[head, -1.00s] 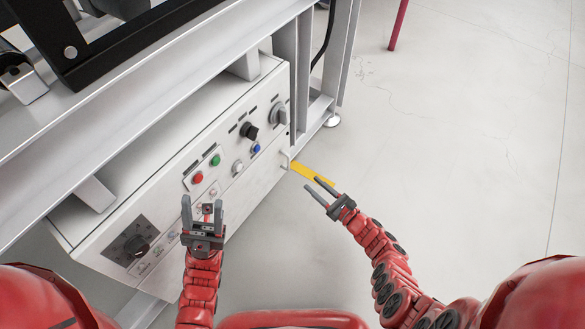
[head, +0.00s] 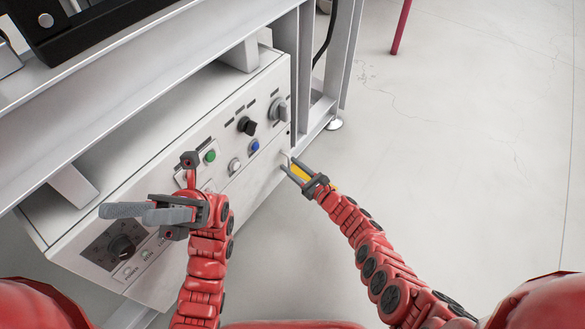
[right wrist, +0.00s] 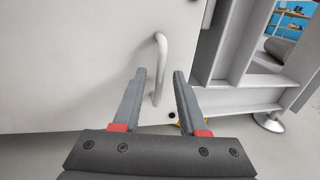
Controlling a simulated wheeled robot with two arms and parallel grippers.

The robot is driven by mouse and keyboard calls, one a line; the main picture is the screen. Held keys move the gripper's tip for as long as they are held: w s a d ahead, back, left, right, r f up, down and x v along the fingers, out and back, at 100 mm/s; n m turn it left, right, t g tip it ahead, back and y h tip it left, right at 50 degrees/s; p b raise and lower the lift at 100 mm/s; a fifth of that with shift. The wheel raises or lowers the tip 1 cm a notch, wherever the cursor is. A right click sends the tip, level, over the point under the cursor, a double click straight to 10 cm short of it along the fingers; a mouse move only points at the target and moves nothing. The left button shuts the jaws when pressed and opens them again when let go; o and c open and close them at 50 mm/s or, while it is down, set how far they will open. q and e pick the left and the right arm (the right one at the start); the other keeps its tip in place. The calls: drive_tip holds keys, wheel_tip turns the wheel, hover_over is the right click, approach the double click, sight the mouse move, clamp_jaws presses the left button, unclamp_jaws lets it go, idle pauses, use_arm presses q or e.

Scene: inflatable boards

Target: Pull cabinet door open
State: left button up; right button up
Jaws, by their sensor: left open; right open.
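The white cabinet (head: 252,185) with knobs and buttons on its front sits under the metal frame, and its door looks closed. A pale bar handle (right wrist: 161,48) stands out from the white front in the right wrist view; in the head view it is a small pale piece at the panel's right end. My right gripper (head: 288,165) is open at this handle. In the right wrist view the handle shows between the two fingers, and I cannot tell whether they touch it. My left gripper (head: 124,213) is open and empty in front of the panel, fingers pointing left.
A grey metal beam (head: 150,70) runs above the cabinet, with a post and foot (head: 334,124) at its right. The floor (head: 470,160) on the right is clear, except for a red pole (head: 399,30).

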clamp_jaws()
idle(1.5)
